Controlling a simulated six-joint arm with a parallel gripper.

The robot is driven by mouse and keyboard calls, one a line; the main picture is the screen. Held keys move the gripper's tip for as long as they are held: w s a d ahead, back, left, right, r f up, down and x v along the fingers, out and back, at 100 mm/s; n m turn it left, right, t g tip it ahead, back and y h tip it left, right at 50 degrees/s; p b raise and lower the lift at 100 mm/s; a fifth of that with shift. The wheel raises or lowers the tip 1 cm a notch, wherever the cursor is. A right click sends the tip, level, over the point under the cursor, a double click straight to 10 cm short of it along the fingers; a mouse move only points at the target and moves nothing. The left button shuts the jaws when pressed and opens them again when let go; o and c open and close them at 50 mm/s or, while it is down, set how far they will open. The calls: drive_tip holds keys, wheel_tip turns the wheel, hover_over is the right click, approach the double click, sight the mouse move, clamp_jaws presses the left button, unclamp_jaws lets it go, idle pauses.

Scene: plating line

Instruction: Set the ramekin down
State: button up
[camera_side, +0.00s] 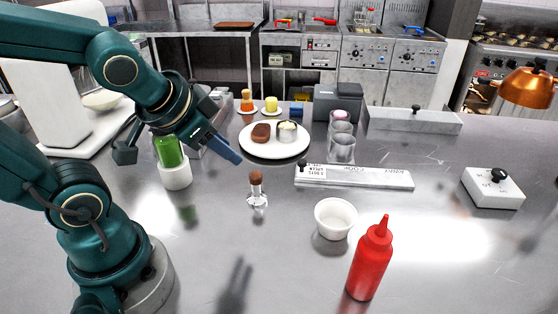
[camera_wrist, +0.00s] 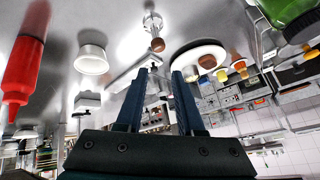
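A white ramekin (camera_side: 335,219) stands upright on the steel counter, left of and behind the red squeeze bottle; it also shows in the wrist view (camera_wrist: 91,60). A small white cup (camera_side: 286,132) with pale contents sits on the white plate (camera_side: 262,155) beside a brown piece of food. I cannot tell whether this cup is also a ramekin. My gripper (camera_side: 238,159) is above the counter, left of and behind the standing ramekin and apart from it. In the wrist view its two fingers (camera_wrist: 160,75) are spread with nothing held between them.
A red bottle (camera_side: 371,262) stands near the front. A brown-topped glass item (camera_side: 257,189) stands below my gripper. Clear glasses (camera_side: 341,145), a long labelled strip (camera_side: 354,177) and a green bottle in a white holder (camera_side: 176,174) stand around. The front middle counter is clear.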

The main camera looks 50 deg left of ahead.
drive_tip(key=s+d+g+h, duration=0.1)
drive_tip(key=s+d+h, duration=0.1)
drive_tip(key=s+d, duration=0.3)
drive_tip(key=shift+s+d+r+n, duration=0.2)
drive_tip(key=shift+r+n, duration=0.1)
drive_tip(key=shift+n, duration=0.1)
idle(0.7)
